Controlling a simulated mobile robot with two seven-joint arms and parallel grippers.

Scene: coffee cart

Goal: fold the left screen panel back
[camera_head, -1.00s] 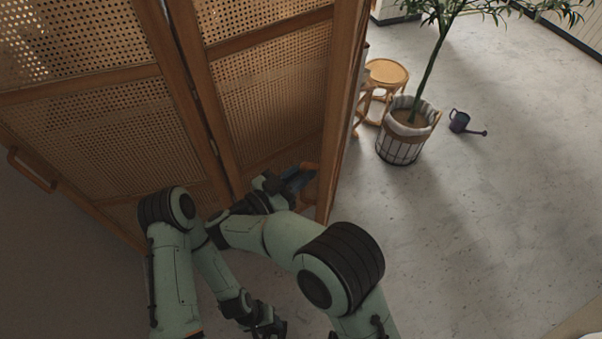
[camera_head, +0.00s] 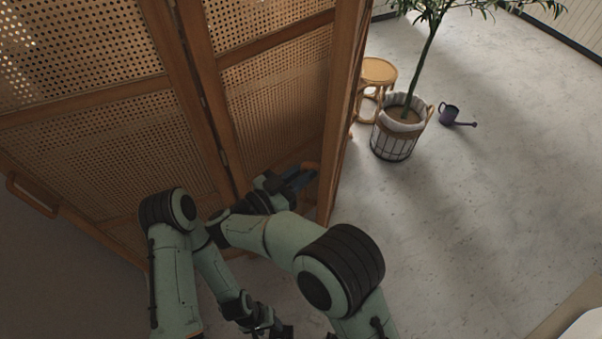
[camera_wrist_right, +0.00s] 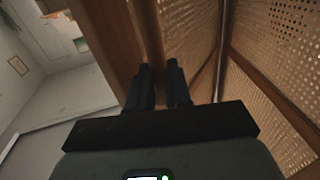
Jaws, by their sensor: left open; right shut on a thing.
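The folding screen has two woven cane panels in wooden frames. The left screen panel (camera_head: 85,130) fills the left of the head view, with a wooden handle (camera_head: 32,195) at its outer side. The right panel (camera_head: 275,95) meets it at a hinged seam at an angle. My right gripper (camera_head: 298,182) is low at the right panel, shut on that panel's wooden handle (camera_head: 312,166). In the right wrist view its fingers (camera_wrist_right: 160,85) point along the frame; the grip itself is mostly hidden. My left gripper (camera_head: 268,329) is open and low at the bottom edge, away from both panels.
The grey floor (camera_head: 470,220) to the right is open. A pale surface edge (camera_head: 570,315) shows at bottom right.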

